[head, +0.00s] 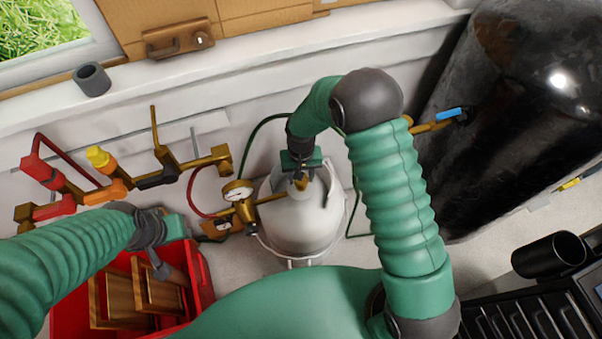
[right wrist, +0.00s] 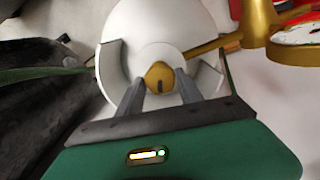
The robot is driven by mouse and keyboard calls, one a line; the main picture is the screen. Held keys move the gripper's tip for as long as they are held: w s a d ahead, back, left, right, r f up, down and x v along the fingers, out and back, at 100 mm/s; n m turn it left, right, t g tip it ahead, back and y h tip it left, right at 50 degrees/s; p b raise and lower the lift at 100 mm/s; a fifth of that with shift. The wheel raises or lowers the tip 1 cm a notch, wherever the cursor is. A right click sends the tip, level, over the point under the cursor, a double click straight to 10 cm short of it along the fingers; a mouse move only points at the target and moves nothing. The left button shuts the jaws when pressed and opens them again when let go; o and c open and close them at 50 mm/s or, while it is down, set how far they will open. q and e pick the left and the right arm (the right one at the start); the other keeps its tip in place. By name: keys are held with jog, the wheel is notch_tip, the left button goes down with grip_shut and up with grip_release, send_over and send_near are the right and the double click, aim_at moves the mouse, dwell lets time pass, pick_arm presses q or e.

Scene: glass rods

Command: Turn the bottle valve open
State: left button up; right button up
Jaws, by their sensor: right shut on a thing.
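The white gas bottle (head: 300,228) stands on the floor against the wall in the head view. It also shows in the right wrist view (right wrist: 135,28). Its brass valve (right wrist: 160,74) sits on top, inside the white collar. My right gripper (right wrist: 161,86) is shut on the valve, with one grey finger on each side of it. In the head view my right gripper (head: 299,178) comes down over the bottle top and partly hides the valve. My left gripper (head: 160,268) hangs over the red crate, away from the bottle; its finger gap is not clear.
A brass regulator with a gauge (head: 238,192) is joined to the bottle's left side. Pipes with red, orange and yellow handles (head: 100,157) run along the wall. The red crate (head: 203,277) holds wooden pieces. A large black tank (head: 500,120) stands at right.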

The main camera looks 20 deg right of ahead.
jog(key=n+p, duration=0.2)
jog(key=n, duration=0.3)
jog(key=shift+r+n, duration=0.1)
jog(key=shift+n, duration=0.2)
jog(key=shift+w+n+p, duration=0.1)
jog(key=shift+n+p, duration=0.6)
jog(key=shift+n, duration=1.6)
jog(key=o, duration=1.4)
notch_tip(320, 180, up, 17)
jog(key=shift+f+p, duration=0.2)
jog(key=shift+p, duration=0.15)
